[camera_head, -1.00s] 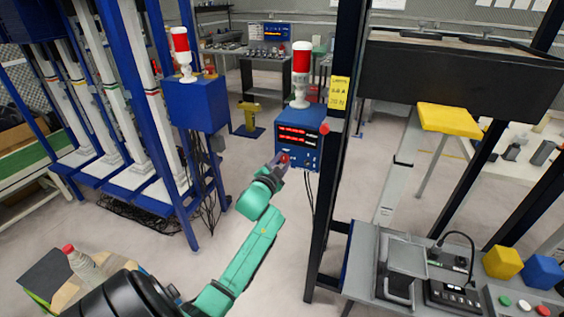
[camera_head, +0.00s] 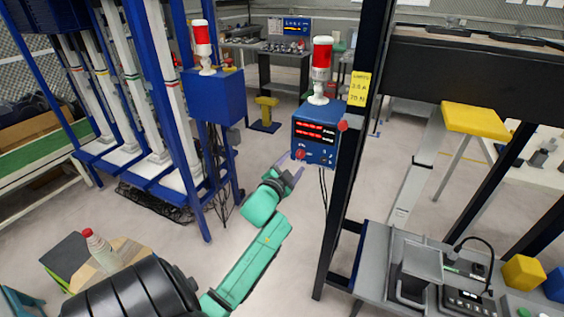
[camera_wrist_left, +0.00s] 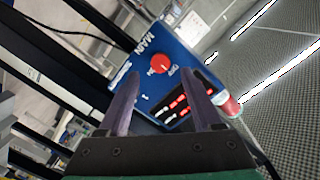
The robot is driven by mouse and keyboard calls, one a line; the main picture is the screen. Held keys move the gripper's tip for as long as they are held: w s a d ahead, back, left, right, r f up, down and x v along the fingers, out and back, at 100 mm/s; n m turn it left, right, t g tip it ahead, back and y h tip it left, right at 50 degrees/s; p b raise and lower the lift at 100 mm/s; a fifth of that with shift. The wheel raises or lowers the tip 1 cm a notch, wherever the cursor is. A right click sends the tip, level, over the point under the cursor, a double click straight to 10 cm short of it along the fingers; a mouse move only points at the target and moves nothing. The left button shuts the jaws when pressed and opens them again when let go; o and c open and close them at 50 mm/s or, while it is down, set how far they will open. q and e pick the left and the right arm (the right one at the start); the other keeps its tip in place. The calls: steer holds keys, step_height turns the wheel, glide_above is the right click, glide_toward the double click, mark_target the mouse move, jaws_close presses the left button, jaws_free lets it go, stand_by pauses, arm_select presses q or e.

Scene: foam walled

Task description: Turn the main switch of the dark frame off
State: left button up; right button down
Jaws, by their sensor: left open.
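The dark frame's upright (camera_head: 345,190) carries a blue control box (camera_head: 318,154) with lit red displays. Its main switch is a round red knob (camera_head: 300,154) at the lower left of the box front. In the left wrist view the knob (camera_wrist_left: 160,64) lies under the word MAIN, and the displays are lit. I cannot tell which way the knob points. My left gripper (camera_head: 289,170) is open and empty, just below and left of the knob in the head view. In the wrist view the knob shows between the fingertips (camera_wrist_left: 162,78), seemingly ahead of them. My right gripper is not in view.
A red and white beacon (camera_head: 321,70) stands on the box. A small red button (camera_head: 343,126) is on the upright beside it. A blue frame with a similar box (camera_head: 215,95) stands left. A grey bench (camera_head: 385,260) with devices is at the right. Cables hang under the box.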

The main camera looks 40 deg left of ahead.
arm_select(q)
steer(key=f+b+v, duration=0.1)
steer(key=v, duration=0.9)
steer(key=shift+s+r, duration=0.2)
steer(key=shift+r, duration=0.3)
steer(key=shift+f, duration=0.1)
